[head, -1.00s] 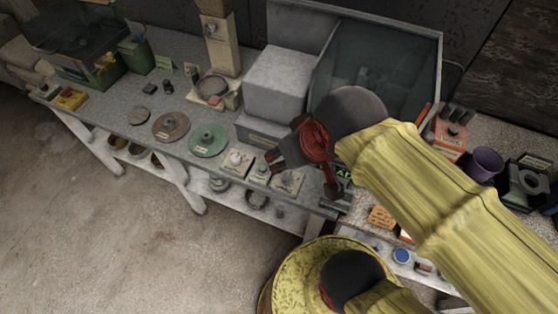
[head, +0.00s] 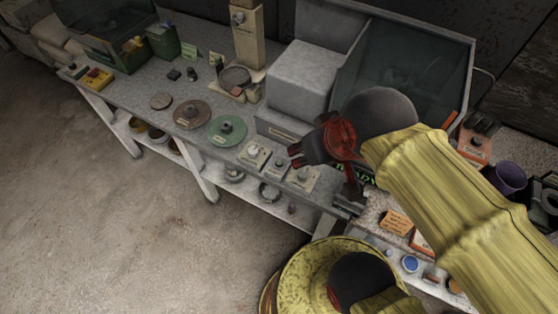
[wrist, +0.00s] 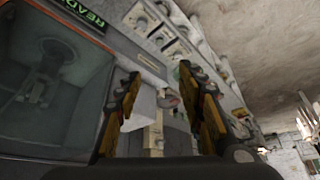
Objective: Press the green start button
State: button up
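I cannot make out a green start button in either view. A lit green "READY" display (head: 355,174) is partly hidden behind my gripper in the head view; it also shows at the top left of the wrist view (wrist: 84,14). My gripper (head: 322,184) is in front of the grey machine with the glass-sided case (head: 410,75). Its fingers are spread apart and empty. In the wrist view my gripper (wrist: 160,72) is open, with small bench devices seen beyond the fingers.
Small labelled knob devices (head: 254,153) line the bench's front edge, left of my gripper. A green disc (head: 227,130) and brown disc (head: 191,113) lie farther left. A yellow control box (head: 97,78) sits at the far left end. A purple cup (head: 508,177) stands right. The floor at left is clear.

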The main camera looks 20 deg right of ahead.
grip_shut()
dwell(1.6)
